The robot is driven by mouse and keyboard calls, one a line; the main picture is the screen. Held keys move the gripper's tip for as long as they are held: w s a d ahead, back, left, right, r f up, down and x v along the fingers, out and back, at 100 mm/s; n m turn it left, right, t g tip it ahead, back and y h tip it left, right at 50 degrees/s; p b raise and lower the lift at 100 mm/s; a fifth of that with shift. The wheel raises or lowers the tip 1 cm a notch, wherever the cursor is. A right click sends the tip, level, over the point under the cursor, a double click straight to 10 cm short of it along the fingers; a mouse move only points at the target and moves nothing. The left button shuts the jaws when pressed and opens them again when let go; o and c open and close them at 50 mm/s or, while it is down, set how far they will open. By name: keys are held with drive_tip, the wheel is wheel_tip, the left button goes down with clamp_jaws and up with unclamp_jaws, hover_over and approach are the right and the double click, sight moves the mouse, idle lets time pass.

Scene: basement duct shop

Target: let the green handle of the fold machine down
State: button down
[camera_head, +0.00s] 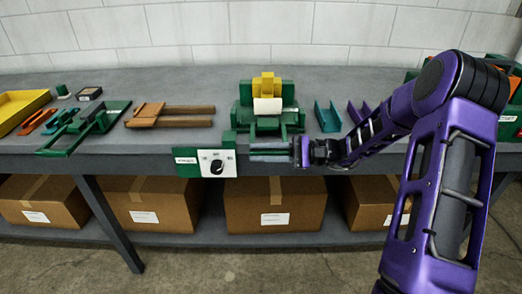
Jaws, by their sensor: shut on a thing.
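The fold machine (244,117) stands in the middle of the bench near its front edge. It is green, with a yellow block on top and a pale piece at its front. My gripper (270,151) reaches in from the right, low at the machine's front, by the bench edge. Its fingers point left and are shut on the green handle, of which little shows between and behind them. The handle's exact angle is hard to tell at this size.
A switch panel (187,162) with a black knob hangs on the bench front, just left of my gripper. Wooden pieces (185,110), a green frame (115,110) and a yellow tray (20,108) lie left. Green (328,117) and purple (356,110) channels lie right. Boxes (270,195) stand below.

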drive_tip(key=shift+w+d+f, duration=0.2)
drive_tip(key=shift+w+f, duration=0.05)
drive_tip(key=shift+f, duration=0.4)
drive_tip(key=c, duration=1.2)
unclamp_jaws()
drive_tip(key=shift+o, duration=1.4)
drive_tip(key=shift+w+f, duration=0.2)
drive_tip(key=shift+o, duration=1)
drive_tip(key=shift+a+r, duration=0.1)
drive_tip(key=s+d+p, duration=0.1)
drive_tip(key=d, duration=1.6)
drive_tip(key=shift+s+d, duration=0.2)
drive_tip(key=shift+s, duration=0.05)
